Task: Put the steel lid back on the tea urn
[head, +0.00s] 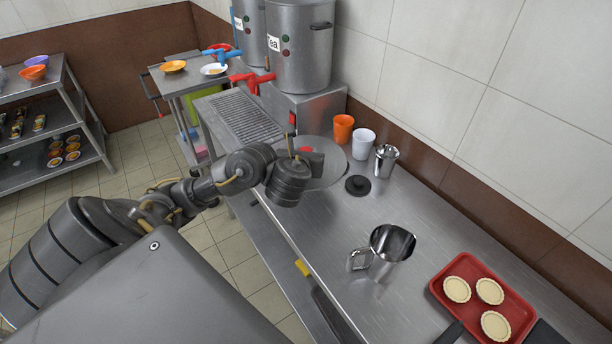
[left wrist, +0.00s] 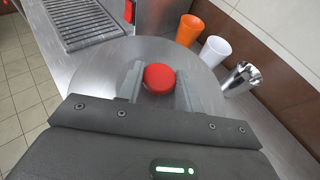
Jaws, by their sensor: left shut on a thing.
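The steel lid (head: 335,165) is a wide round disc with a red knob (left wrist: 159,78), over the counter just in front of the urn stand. My left gripper (head: 306,152) is above the lid and shut on the red knob; its two fingers (left wrist: 157,88) flank the knob in the left wrist view. I cannot tell whether the lid rests on the counter or is slightly raised. The tea urn (head: 303,50) is a steel cylinder labelled Tea with a red tap (head: 254,82), at the back; its top is cut off by the frame.
An orange cup (head: 343,129), a white cup (head: 363,143) and a steel canister (head: 386,162) stand right of the lid. A black lid (head: 357,186), a steel pitcher (head: 388,250) and a red tray (head: 470,312) of tarts are nearer. A drip grate (head: 238,118) lies left.

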